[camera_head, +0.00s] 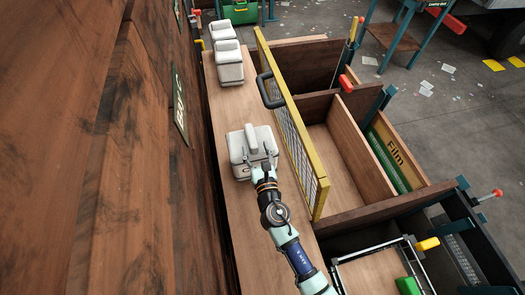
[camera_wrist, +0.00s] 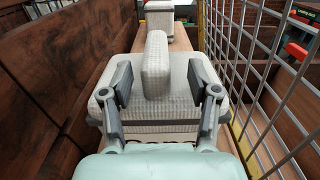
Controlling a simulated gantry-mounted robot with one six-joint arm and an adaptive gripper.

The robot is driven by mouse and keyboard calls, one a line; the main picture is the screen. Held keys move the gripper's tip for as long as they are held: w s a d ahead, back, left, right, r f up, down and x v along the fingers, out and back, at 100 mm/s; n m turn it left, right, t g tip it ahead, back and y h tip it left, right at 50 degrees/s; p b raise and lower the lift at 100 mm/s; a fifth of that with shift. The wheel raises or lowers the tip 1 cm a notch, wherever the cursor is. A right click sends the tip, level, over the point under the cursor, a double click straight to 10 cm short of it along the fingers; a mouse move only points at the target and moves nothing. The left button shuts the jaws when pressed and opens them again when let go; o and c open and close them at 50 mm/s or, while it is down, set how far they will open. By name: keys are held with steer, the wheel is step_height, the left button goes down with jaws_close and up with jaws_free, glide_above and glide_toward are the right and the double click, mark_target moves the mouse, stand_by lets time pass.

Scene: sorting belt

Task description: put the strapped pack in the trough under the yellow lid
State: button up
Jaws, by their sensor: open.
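A pale grey-white pack (camera_head: 239,151) with a raised upright block on top lies on the wooden belt; it fills the middle of the wrist view (camera_wrist: 180,108). I cannot make out a separate strap. My gripper (camera_head: 262,151) is open right over this pack. In the wrist view its two dark fingers (camera_wrist: 164,88) stand on either side of the raised block, with gaps between. The yellow lid (camera_head: 286,105) is a yellow-framed mesh panel with a black handle, standing raised along the belt's right edge. The wooden trough (camera_head: 322,146) behind it is partly hidden by the mesh.
More pale packs (camera_head: 229,66) sit farther up the belt. A tall dark wooden wall (camera_head: 90,150) borders the belt's left side. Right of the trough is a green-lined bin marked Film (camera_head: 389,152). A red-tipped lever (camera_head: 345,83) stands near the trough's dividers.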

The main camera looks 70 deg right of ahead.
mark_target(253, 137)
steer(key=x, duration=0.5)
steer(key=shift+w+d, duration=0.15)
steer(key=shift+d, duration=0.15)
steer(key=shift+f+b, duration=0.2)
steer(key=shift+b, duration=0.15)
jaws_close()
steer(key=shift+r, duration=0.1)
